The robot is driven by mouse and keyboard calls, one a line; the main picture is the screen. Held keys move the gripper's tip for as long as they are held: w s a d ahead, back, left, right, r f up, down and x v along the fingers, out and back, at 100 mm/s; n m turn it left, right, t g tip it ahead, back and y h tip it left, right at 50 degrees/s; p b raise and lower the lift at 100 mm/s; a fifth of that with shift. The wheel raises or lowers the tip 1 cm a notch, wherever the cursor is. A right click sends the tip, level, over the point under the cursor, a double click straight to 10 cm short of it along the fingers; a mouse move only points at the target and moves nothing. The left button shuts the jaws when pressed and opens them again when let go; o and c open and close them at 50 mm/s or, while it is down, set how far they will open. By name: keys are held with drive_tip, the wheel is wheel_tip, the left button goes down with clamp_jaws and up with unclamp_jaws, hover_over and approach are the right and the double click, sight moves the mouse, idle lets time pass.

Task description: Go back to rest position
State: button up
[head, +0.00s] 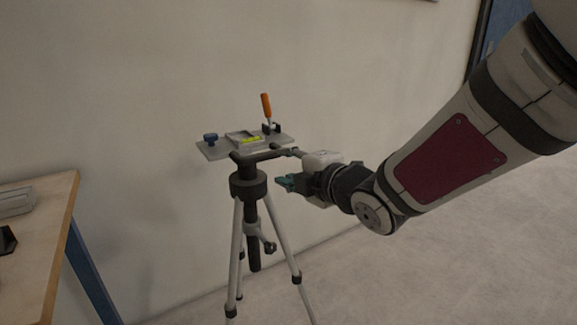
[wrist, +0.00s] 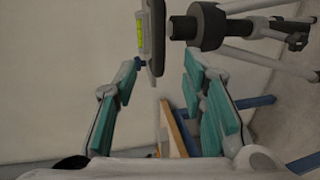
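My gripper (head: 285,183) is to the right of the tripod's head, just below the level of its grey plate. In the wrist view my gripper (wrist: 160,82) shows its two teal-padded fingers spread well apart with nothing between them. The tripod (head: 248,190) stands upright near the wall and carries a flat grey plate (head: 212,150). On the plate are a yellow-green level vial (head: 251,140), a blue knob (head: 210,138) and an orange-handled tool (head: 266,108) standing upright. The wrist view shows the tripod sideways at the top, with the vial (wrist: 140,30) on the plate's edge.
A wooden table (head: 50,215) with a blue leg (head: 90,270) stands at the left, with a grey object (head: 15,202) on it. A pale wall (head: 150,80) is behind the tripod. The floor (head: 440,270) at the right is clear.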

drive_tip(key=shift+d, duration=0.1)
drive_tip(key=s+d+f+m+g+h, duration=0.2)
drive_tip(key=s+d+m+h, duration=0.4)
drive_tip(key=d, duration=0.3)
drive_tip(key=s+d+f+m+g+h, duration=0.1)
drive_tip(key=s+d+m+g+h, duration=0.15)
drive_tip(key=s+d+m, duration=0.45)
drive_tip(key=s+d+f+m+g, duration=0.15)
drive_tip(key=s+m+g, duration=0.35)
drive_tip(key=s, duration=0.8)
drive_tip(key=s+d+f+m+g, duration=0.1)
drive_tip(key=s+d+m+g, duration=0.35)
drive_tip(key=s, duration=0.75)
wheel_tip(320, 180, up, 28)
drive_tip(key=s+a+m+t+p, duration=0.1)
drive_tip(key=t+p, duration=0.4)
drive_tip(key=p, duration=2.1)
drive_tip(key=shift+r+m+p, duration=0.2)
drive_tip(key=shift+m+p, duration=0.2)
drive_tip(key=shift+m, duration=0.25)
drive_tip(key=shift+a, duration=0.1)
